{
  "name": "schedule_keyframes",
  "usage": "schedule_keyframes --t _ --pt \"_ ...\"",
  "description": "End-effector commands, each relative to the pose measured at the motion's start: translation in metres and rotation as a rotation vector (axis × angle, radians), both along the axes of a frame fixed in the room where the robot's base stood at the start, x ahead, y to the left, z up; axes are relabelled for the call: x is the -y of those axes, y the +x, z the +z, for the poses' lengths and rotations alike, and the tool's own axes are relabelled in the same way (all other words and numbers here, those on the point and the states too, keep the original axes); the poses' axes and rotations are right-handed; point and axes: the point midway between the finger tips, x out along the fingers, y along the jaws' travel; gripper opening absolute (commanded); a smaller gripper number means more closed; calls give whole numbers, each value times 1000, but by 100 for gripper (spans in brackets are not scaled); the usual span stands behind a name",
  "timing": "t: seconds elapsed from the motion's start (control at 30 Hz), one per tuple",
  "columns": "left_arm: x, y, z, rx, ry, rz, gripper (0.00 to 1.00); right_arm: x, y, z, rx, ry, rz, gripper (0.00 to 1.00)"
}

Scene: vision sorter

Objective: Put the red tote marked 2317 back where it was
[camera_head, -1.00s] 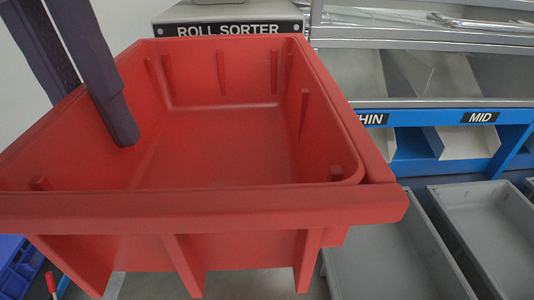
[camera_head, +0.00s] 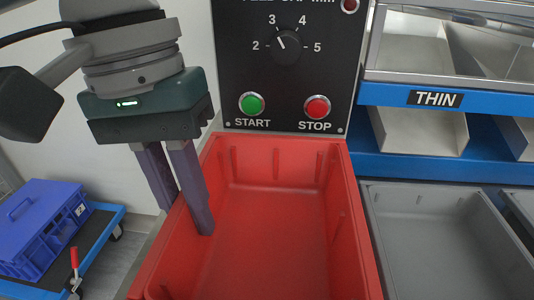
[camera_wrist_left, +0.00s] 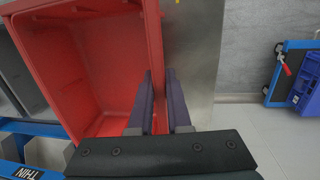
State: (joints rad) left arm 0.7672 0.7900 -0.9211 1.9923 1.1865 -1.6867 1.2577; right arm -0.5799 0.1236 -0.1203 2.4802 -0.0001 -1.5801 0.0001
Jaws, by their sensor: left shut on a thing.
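The red tote (camera_head: 275,235) is empty and stands open side up below the control panel in the head view; its near end runs out of the picture. My left gripper (camera_head: 188,217) points down at its left wall, one finger inside and one outside. The left wrist view shows the tote (camera_wrist_left: 90,60) with my left gripper (camera_wrist_left: 160,74) shut on the wall's rim. The number 2317 does not show, and the tote's underside is hidden. My right gripper is not in view.
The black control panel (camera_head: 285,75) with START and STOP buttons rises behind the tote. A grey tray (camera_head: 440,235) lies close to its right, under the blue rack marked THIN (camera_head: 435,98). A blue crate (camera_head: 40,225) sits on a cart (camera_head: 75,255) at the left.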

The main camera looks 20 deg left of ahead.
Motion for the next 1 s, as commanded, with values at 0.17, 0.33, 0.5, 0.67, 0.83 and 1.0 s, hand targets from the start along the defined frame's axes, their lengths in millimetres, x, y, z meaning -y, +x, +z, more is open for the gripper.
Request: schedule_keyframes --t 0.17,0.33,0.5,0.67,0.83,1.0 --pt "0 -1 -39 -3 0 1 0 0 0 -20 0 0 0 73" --pt "0 0 -43 1 -1 -1 0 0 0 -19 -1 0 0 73" --pt "0 0 -43 0 -1 -1 0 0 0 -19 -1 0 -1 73" --pt "0 0 -46 -1 1 -1 23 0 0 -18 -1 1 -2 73" --pt "0 0 -46 -1 1 -1 42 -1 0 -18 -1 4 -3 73" --pt "0 0 -45 -1 1 0 46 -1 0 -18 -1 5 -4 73"
